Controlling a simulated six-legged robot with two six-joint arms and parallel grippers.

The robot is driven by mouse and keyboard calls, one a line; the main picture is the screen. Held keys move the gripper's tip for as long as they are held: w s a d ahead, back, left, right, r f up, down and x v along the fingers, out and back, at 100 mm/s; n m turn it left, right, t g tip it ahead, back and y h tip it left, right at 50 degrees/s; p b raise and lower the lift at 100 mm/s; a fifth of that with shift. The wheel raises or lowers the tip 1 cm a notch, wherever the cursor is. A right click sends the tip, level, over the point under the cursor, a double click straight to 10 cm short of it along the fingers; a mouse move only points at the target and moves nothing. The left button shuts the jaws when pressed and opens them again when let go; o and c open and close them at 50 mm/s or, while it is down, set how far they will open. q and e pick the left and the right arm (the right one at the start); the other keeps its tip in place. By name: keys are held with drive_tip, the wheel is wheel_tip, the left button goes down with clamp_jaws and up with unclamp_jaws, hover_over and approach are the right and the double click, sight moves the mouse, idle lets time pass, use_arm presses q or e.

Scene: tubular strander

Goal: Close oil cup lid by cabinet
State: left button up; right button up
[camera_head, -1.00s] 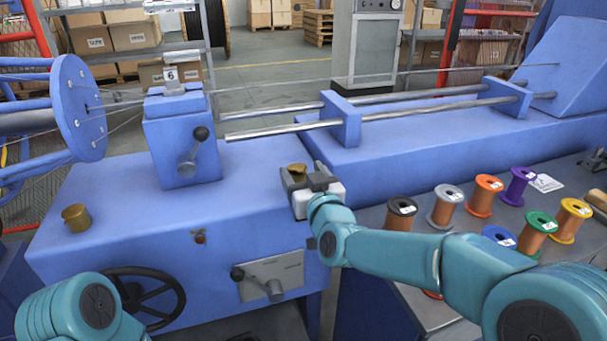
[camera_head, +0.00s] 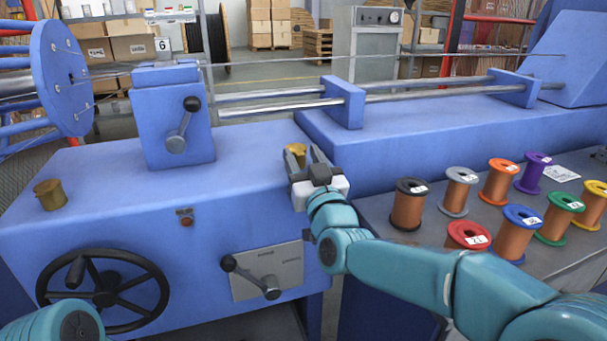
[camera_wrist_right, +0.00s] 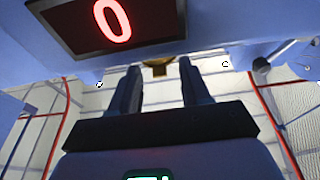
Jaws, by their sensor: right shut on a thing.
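A brass oil cup (camera_head: 296,152) stands near the right end of the blue machine top, on the side towards the grey cabinet. My right gripper (camera_head: 303,156) is at this cup, with its fingers on either side and partly hiding it. In the right wrist view a bit of brass (camera_wrist_right: 158,69) shows between the two dark fingertips (camera_wrist_right: 160,66). The jaws are shut on the cup or its lid; I cannot tell which, nor how the lid is tilted. A second brass cup (camera_head: 50,195) stands at the machine's left end. My left gripper is out of view.
The grey cabinet (camera_head: 375,70) stands behind the machine. Several wire spools, such as the black-rimmed one (camera_head: 408,205), stand on the bench at right. A handwheel (camera_head: 103,290) is at front left.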

idle(0.3)
drive_tip(key=o, duration=1.1)
drive_tip(key=shift+c, duration=0.2)
drive_tip(key=shift+s, duration=0.1)
